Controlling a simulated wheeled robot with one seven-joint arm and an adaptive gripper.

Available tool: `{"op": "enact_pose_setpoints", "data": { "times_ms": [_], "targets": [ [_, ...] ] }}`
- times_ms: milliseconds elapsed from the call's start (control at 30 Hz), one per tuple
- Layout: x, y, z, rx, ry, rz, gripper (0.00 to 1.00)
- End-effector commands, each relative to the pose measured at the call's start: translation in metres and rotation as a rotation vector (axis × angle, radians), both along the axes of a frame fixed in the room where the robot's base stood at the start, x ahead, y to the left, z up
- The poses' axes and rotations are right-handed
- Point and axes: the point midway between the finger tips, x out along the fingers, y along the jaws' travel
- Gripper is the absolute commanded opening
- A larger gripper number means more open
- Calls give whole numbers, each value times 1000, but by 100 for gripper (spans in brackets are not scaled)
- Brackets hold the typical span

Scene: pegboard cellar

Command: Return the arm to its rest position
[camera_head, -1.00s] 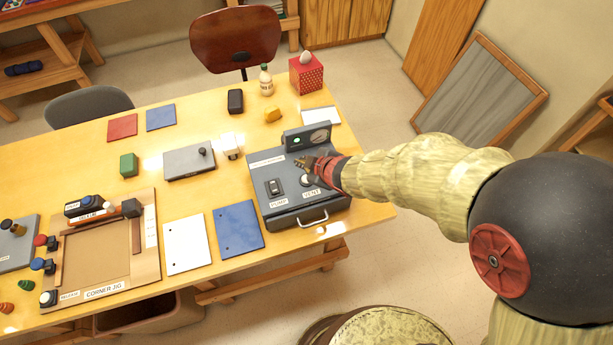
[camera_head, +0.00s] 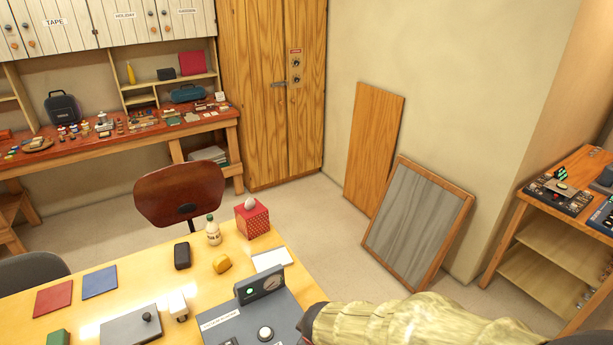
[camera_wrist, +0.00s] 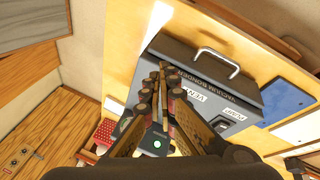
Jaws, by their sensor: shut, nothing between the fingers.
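My gripper (camera_wrist: 162,85) shows in the wrist view with its fingers together and nothing between them. It is over the grey vacuum bonder box (camera_wrist: 178,48), whose VENT and PUMP labels and front handle show there. I cannot tell whether the fingertips touch the box. In the head view my arm (camera_head: 410,322) enters at the bottom right, beside the box (camera_head: 250,325). The gripper itself is below the picture's edge or hidden there. A small green light shows on the box's raised panel (camera_head: 260,284).
The table (camera_head: 95,318) holds a red dotted box (camera_head: 252,220) with an egg on top, a bottle (camera_head: 213,231), a black block (camera_head: 182,256) and a yellow piece (camera_head: 222,264). A framed panel (camera_head: 418,220) leans on the wall.

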Motion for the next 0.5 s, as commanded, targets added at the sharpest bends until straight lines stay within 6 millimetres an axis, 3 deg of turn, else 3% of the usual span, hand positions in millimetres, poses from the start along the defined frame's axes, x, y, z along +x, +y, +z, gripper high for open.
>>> {"op": "enact_pose_setpoints", "data": {
  "times_ms": [33, 100, 200, 333, 400, 500],
  "targets": [
    [-12, -26, 17, 1, 27, -115, 0],
    [-37, -60, 40, 14, 77, -282, 0],
    [-80, -100, 74, 74, 136, -510, 0],
    [-129, -131, 110, 191, 154, -722, 0],
    [-142, -142, 126, 258, 121, -791, 0],
    [-146, -157, 149, 333, 27, -850, 0]
  ]
}}
